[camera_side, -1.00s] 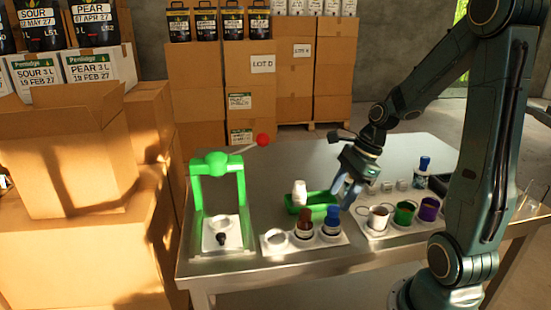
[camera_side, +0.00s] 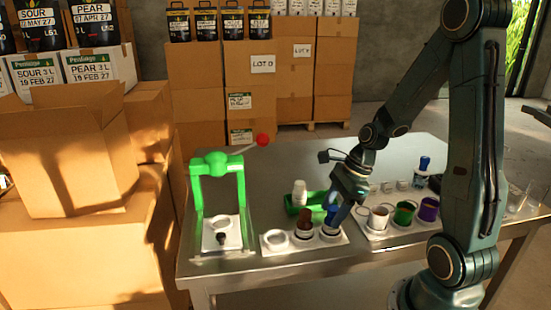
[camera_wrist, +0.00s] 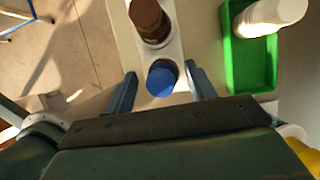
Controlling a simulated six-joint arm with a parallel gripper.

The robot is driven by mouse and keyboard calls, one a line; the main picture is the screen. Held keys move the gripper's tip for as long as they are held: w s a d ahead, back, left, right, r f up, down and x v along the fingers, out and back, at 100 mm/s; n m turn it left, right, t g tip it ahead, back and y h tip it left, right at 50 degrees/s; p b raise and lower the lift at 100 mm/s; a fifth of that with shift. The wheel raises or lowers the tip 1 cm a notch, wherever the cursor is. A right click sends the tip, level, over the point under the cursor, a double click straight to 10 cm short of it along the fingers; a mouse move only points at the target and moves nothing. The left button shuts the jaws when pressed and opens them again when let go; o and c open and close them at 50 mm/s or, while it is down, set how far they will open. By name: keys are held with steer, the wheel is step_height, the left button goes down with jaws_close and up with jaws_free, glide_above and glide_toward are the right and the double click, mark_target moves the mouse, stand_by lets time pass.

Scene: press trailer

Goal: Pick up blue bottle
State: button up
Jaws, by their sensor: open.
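The blue bottle (camera_side: 331,219) stands upright in the right-hand place of a small white holder (camera_side: 275,242). Its blue cap (camera_wrist: 161,78) shows from above in the wrist view. My gripper (camera_side: 340,210) is low over the bottle, its lower part overlapping it in the side view. In the wrist view my gripper (camera_wrist: 160,85) is open, with one finger to each side of the blue cap and a gap visible on both sides. I see no grip on the bottle. The bottle's lower body is hidden in the wrist view.
A brown bottle (camera_side: 304,222) stands close beside the blue one. A green tray (camera_side: 320,198) with a white bottle (camera_side: 299,192) lies behind. A green press (camera_side: 196,190) stands left. Cups, including a green one (camera_side: 404,212), stand right.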

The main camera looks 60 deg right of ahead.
steer(key=shift+c, duration=0.4)
jaws_close()
steer(key=shift+r, duration=5)
